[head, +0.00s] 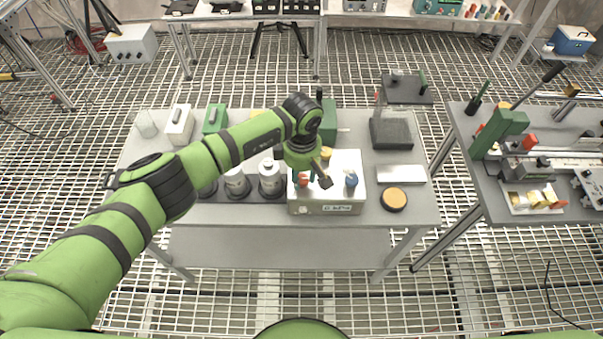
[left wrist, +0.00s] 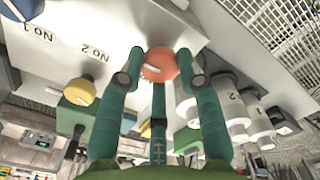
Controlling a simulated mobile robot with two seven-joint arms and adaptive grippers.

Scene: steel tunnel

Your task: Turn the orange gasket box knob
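The gasket box (head: 342,161) is a white-topped box near the front of the middle table. Its orange knob (head: 302,180) is partly hidden by my left gripper (head: 308,179) in the head view. In the left wrist view, the round orange knob (left wrist: 160,65) lies between the teal fingertips of the left gripper (left wrist: 161,57), with its pale mark showing. The fingers are spread around the knob; narrow gaps seem to show, but contact is hard to judge. A yellow knob (left wrist: 82,91) and a blue knob (head: 351,179) are on the same box. My right gripper is out of view.
Grey-white cylinders (head: 237,183) stand just left of the box. A yellow-topped disc (head: 394,199) and a white plate (head: 400,174) lie to its right. A green box (head: 328,121) stands behind. Another table (head: 535,208) with equipment is at the right.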

